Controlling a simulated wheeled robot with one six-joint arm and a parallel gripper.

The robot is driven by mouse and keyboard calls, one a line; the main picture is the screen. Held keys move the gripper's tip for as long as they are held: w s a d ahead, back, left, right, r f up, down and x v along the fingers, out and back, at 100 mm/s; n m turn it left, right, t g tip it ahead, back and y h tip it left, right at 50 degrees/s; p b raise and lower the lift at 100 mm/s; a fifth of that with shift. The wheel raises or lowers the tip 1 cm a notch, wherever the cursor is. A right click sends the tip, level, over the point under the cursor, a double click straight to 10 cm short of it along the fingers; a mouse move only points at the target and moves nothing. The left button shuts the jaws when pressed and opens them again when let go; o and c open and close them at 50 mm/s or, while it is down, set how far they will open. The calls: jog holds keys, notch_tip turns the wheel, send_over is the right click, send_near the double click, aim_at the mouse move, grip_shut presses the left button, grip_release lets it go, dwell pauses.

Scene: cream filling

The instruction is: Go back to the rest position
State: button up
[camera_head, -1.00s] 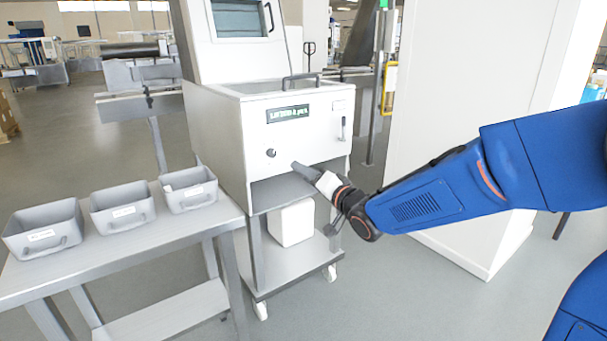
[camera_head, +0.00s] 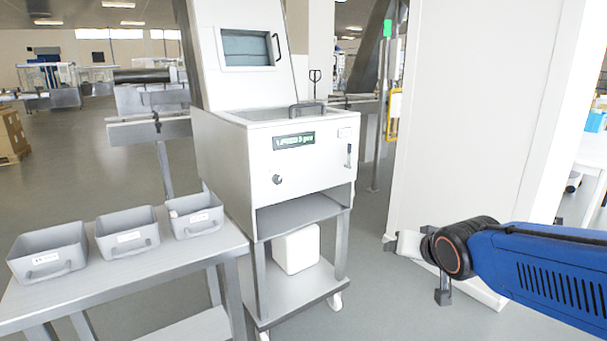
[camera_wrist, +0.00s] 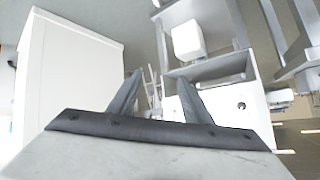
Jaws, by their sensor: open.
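My gripper (camera_wrist: 157,98) shows in the wrist view with its two dark fingers spread apart and nothing between them. In the head view my blue arm comes in from the right, with the gripper end (camera_head: 392,243) in front of the white cabinet wall, right of the machine and apart from it. The white filling machine (camera_head: 312,160) stands in the middle with a small display and a front handle. It also shows in the wrist view (camera_wrist: 225,99), on the right and upside down.
A metal table (camera_head: 150,268) at the left holds three grey bins (camera_head: 48,254). A white container (camera_head: 296,250) sits on the machine's lower shelf. A tall white cabinet (camera_head: 465,120) stands at the right. Open floor lies between machine and cabinet.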

jog(key=s+d+f+n+g, duration=0.1)
jog(key=s+d+f+g, duration=0.1)
jog(key=s, duration=0.9)
jog(key=s+d+f+n+g+h, duration=0.1)
jog(key=s+d+f+g, duration=0.2)
jog(key=s, duration=0.8)
jog(key=shift+s+f+g, duration=0.35)
jog(key=shift+f+g, duration=0.05)
jog(key=shift+f, duration=0.05)
dwell(1.2)
